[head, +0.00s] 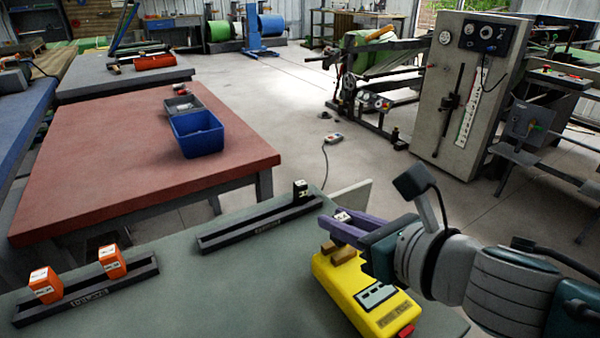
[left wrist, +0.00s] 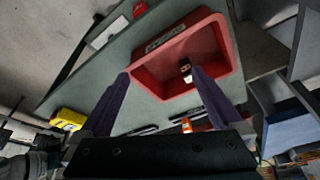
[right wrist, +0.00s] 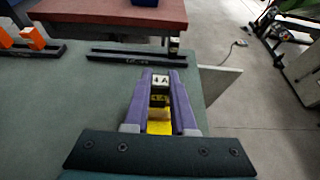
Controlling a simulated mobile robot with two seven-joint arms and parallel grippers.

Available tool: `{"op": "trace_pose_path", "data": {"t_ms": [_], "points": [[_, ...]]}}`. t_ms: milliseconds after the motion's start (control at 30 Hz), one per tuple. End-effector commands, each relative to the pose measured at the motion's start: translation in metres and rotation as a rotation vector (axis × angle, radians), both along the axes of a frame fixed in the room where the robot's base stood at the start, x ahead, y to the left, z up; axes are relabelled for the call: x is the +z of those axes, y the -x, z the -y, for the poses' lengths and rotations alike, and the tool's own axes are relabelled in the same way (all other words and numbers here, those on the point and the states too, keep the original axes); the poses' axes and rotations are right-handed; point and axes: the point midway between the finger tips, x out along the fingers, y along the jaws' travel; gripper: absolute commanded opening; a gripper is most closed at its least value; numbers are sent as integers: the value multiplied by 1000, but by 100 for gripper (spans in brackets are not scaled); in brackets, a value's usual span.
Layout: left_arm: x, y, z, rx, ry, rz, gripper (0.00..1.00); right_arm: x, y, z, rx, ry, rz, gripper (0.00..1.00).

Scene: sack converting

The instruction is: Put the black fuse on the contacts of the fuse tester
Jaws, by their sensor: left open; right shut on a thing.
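My right gripper (head: 338,221) is shut on a black fuse (head: 343,216) with a white label. In the right wrist view the fuse (right wrist: 161,82) sits between the purple fingertips, its label facing the camera. The yellow fuse tester (head: 378,312) stands below on the green bench. Its brownish contact blocks (head: 340,253) show just under the right fingers; I cannot tell whether the fuse touches them. My left gripper (left wrist: 160,100) is open and empty, seen only in its wrist view. It is over a red tray (left wrist: 150,85) with a black, white-labelled fuse (left wrist: 185,68) inside.
A dark rack (head: 260,226) holds another black fuse (head: 301,190) at its right end. A second rack (head: 85,296) holds two orange fuses (head: 112,262). A blue bin (head: 197,134) stands on the red table (head: 120,170). The bench between racks and tester is clear.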

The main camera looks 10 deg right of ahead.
Motion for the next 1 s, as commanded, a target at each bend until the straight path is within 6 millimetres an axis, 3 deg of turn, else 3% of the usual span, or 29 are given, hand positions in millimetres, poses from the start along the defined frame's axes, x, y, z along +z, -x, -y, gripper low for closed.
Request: {"op": "trace_pose_path", "data": {"t_ms": [400, 433, 667, 1000], "points": [[-9, 0, -1, -2, -3, -1, 100, -10, 0, 0, 0, 0, 0, 0], [-9, 0, -1, -2, -3, -1, 100, -10, 0, 0, 0, 0, 0, 26], [-9, 0, -2, -6, -10, -1, 100, -10, 0, 0, 0, 0, 0, 52], [-4, 0, -2, -7, -10, -1, 100, -4, 0, 0, 0, -1, 0, 54]]}}
